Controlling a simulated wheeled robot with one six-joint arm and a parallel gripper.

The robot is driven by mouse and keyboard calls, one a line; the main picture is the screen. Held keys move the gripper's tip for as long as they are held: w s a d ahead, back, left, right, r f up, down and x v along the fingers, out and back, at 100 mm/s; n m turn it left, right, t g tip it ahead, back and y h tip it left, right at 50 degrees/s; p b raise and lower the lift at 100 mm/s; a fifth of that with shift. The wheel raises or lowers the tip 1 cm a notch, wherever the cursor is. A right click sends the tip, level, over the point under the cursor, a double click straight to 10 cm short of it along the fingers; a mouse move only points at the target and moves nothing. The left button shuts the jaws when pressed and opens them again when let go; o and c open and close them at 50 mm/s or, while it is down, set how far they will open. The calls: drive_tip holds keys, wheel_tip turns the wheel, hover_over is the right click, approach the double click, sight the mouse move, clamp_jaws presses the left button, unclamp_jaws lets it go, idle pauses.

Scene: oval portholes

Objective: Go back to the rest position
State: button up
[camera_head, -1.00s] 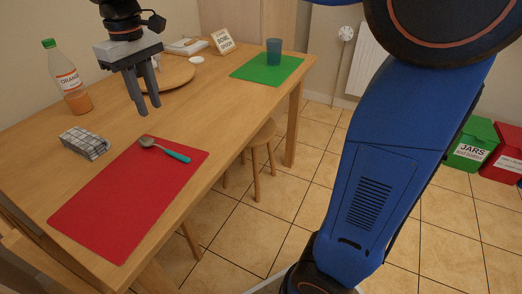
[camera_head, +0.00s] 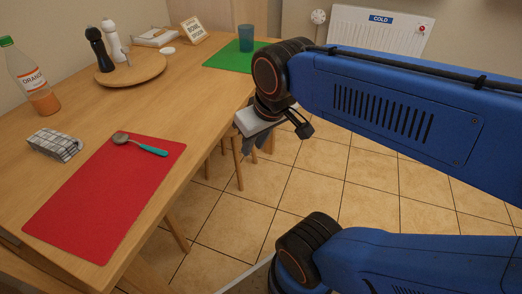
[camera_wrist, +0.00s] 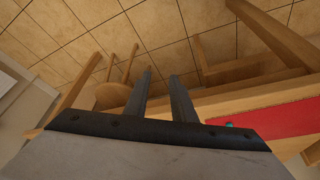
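My gripper (camera_head: 252,140) hangs beside the table's right edge in the head view, partly hidden by my own wrist. In the wrist view my gripper (camera_wrist: 160,84) shows two dark fingers apart with nothing between them, pointing over the floor and stools. A spoon with a teal handle (camera_head: 150,150) lies on the red mat (camera_head: 90,215). A bit of teal and the red mat (camera_wrist: 285,120) show at the right in the wrist view.
A radiator (camera_head: 375,32) is behind. Tiled floor is open right of the table.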

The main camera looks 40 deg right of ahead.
drive_tip(key=shift+s+d+f+m, duration=0.15)
drive_tip(key=shift+s+d+f, duration=0.1)
drive_tip(key=shift+s+f, duration=0.25)
drive_tip(key=shift+s+d+f+m, duration=0.15)
drive_tip(key=shift+s+d+f, duration=0.15)
drive_tip(key=shift+f, duration=0.2)
